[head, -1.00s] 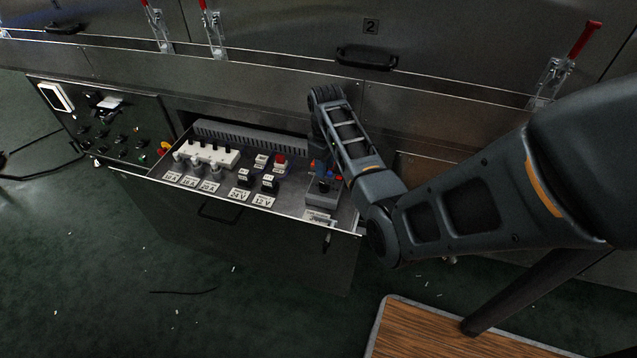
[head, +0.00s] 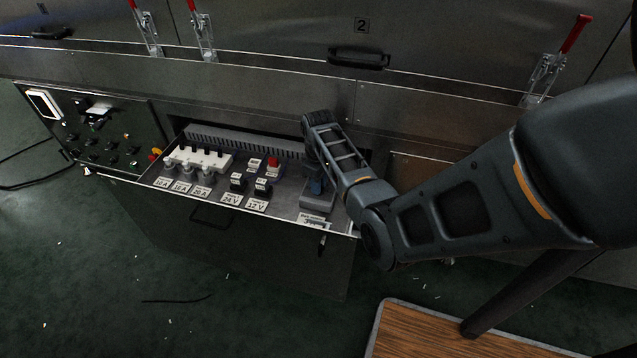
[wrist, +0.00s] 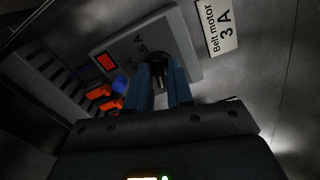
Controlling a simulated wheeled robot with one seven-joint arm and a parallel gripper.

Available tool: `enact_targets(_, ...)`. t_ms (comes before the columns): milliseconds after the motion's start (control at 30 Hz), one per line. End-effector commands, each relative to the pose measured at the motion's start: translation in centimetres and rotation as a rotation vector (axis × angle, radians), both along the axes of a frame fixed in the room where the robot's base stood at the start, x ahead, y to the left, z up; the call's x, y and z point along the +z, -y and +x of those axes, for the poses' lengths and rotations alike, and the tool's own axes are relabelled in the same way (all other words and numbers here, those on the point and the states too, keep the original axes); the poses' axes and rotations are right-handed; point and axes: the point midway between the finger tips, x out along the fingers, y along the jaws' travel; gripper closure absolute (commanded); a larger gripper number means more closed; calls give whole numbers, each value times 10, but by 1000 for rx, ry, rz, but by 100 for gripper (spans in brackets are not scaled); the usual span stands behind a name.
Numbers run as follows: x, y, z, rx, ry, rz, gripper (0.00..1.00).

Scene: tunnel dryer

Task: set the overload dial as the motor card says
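The grey overload relay (wrist: 185,45) shows in the wrist view with a black dial (wrist: 158,62) on its face and a partly hidden scale, of which "5 A" is readable. The motor card (wrist: 218,27) beside it reads "Belt motor 3 A". My gripper (wrist: 161,72) has its two blue fingers on either side of the dial, with a gap between them. I cannot tell whether they touch it. In the head view, my gripper (head: 316,184) reaches down over the relay (head: 316,202) at the right end of the open drawer; the fingertips are hard to make out there.
The drawer (head: 345,233) also holds a white fuse block (head: 198,158), labelled "A" and "V" parts and a red button (head: 273,161). A control panel (head: 95,135) stands at left. In the wrist view, a red square (wrist: 106,62), a blue button (wrist: 121,84) and orange parts (wrist: 99,91) lie near the fingers.

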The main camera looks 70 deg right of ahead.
Motion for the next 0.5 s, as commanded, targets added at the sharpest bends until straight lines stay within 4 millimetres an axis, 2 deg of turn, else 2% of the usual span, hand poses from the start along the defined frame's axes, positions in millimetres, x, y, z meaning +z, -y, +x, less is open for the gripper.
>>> enact_targets(33, 0, 0, 0, 0, 0, 0, 84)
enact_targets(200, 0, 0, 0, 0, 0, 0, 100)
enact_targets(500, 0, 0, 0, -1, 0, 1, 100)
